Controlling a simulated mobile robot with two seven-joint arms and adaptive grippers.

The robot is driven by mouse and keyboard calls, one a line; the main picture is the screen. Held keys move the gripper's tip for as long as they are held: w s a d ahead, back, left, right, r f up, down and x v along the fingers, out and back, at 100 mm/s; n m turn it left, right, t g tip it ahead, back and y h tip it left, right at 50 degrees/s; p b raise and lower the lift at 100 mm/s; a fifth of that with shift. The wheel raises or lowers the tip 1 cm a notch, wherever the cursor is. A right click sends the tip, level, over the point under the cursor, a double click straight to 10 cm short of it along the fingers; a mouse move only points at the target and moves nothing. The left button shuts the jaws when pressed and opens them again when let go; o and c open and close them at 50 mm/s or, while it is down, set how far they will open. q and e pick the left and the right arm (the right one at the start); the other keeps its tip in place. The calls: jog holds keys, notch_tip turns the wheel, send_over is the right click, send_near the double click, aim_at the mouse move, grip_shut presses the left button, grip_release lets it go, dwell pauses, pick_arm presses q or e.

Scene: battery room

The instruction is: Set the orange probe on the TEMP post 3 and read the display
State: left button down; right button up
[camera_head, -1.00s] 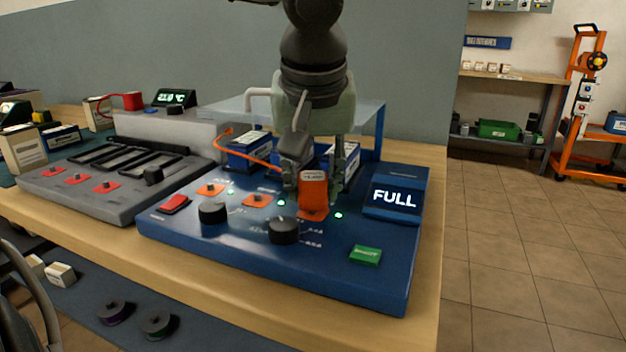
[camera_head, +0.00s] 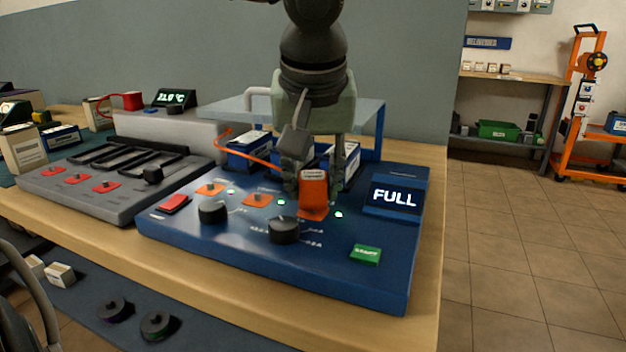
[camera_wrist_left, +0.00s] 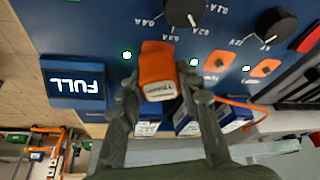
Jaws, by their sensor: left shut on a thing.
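The orange probe (camera_head: 313,190) is a small upright block with a white label on top. It stands at the right-hand orange square of the blue station (camera_head: 340,275); whether its underside touches is hidden. My left gripper (camera_head: 315,180) comes from above and is shut on the probe, one finger on each side. The wrist view also shows the probe (camera_wrist_left: 157,66) between the fingers (camera_wrist_left: 160,88). Which square is TEMP post 3 cannot be read. The station's display (camera_head: 394,198) reads FULL. A smaller display (camera_head: 175,97) behind reads about 21.0 °C. My right gripper is not in view.
Two other orange squares (camera_head: 257,200) (camera_head: 211,190), black knobs (camera_head: 284,230) and a green button (camera_head: 365,254) are on the station. Blue-and-white batteries (camera_head: 249,150) stand behind the gripper. An orange cable (camera_head: 256,151) arches on its left. A grey station (camera_head: 110,190) is at left.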

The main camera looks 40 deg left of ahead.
pick_arm(q)
jog(key=shift+f+b, duration=0.65)
jog(key=shift+f, duration=0.1)
jog(key=c, duration=1.3)
grip_release()
jog(key=shift+r, duration=0.1)
jog(key=shift+c, duration=0.2)
